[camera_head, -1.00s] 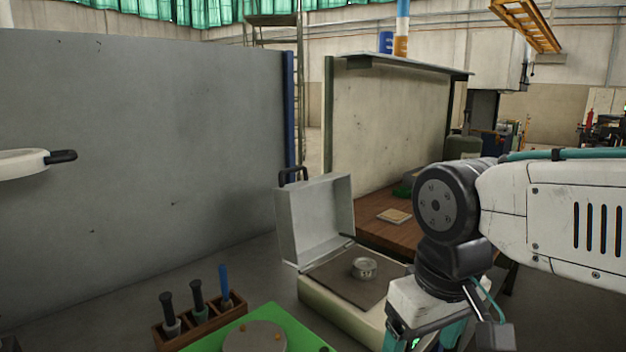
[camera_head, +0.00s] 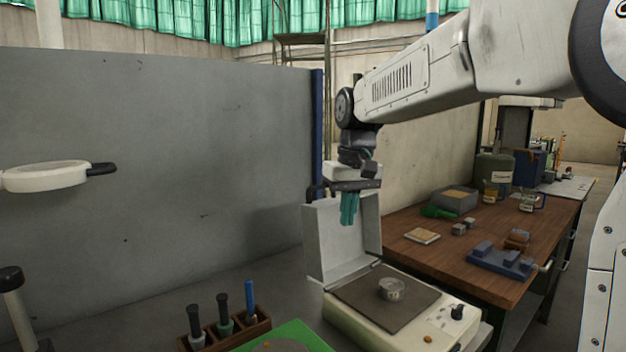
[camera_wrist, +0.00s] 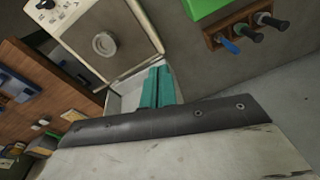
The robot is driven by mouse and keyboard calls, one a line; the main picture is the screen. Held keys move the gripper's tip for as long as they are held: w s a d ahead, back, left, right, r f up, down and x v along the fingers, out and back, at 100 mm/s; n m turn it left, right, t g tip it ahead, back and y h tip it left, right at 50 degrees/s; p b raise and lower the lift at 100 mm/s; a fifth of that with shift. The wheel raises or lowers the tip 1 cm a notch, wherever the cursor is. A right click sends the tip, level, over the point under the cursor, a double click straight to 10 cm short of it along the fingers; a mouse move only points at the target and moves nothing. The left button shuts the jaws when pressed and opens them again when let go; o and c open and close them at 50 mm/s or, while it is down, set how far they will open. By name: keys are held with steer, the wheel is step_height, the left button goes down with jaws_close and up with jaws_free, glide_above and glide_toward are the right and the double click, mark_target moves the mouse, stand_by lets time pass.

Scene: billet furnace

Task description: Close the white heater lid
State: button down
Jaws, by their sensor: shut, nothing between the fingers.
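The white heater lid (camera_head: 325,245) stands open and upright at the back of the heater (camera_head: 400,325), with a dark handle at its top edge. A small round metal tin (camera_head: 391,289) sits on the heater's dark plate; it also shows in the wrist view (camera_wrist: 104,44). My gripper (camera_head: 348,222) points down at the lid's upper part, its teal fingers together and empty. In the wrist view the fingers (camera_wrist: 157,82) overlap part of the pale lid (camera_wrist: 128,98). I cannot tell whether they touch it.
A wooden rack (camera_head: 228,328) with several tools stands left of the heater, beside a green mat (camera_head: 300,340). A brown workbench (camera_head: 410,245) holding a blue fixture (camera_head: 500,262) stands to the right. A grey partition (camera_head: 150,150) rises behind on the left.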

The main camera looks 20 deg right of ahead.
steer(key=shift+n+t+y, duration=0.3)
steer(key=shift+n+t, duration=0.6)
steer(key=w+r, duration=0.2)
steer(key=w, duration=0.4)
steer(key=w+a+r, duration=0.1)
steer(key=w+r, duration=0.1)
steer(key=w, duration=0.4)
steer(key=w+r, duration=0.2)
steer(key=w, duration=0.4)
steer(key=shift+w+a, duration=0.15)
steer(key=shift+w, duration=0.15)
step_height(320, 180, up, 6)
steer(key=w+n+t, duration=0.1)
steer(key=w, duration=0.1)
step_height(320, 180, down, 9)
steer(key=shift+s+a+f, duration=0.15)
steer(key=shift+s+f, duration=0.05)
steer(key=shift+s, duration=0.1)
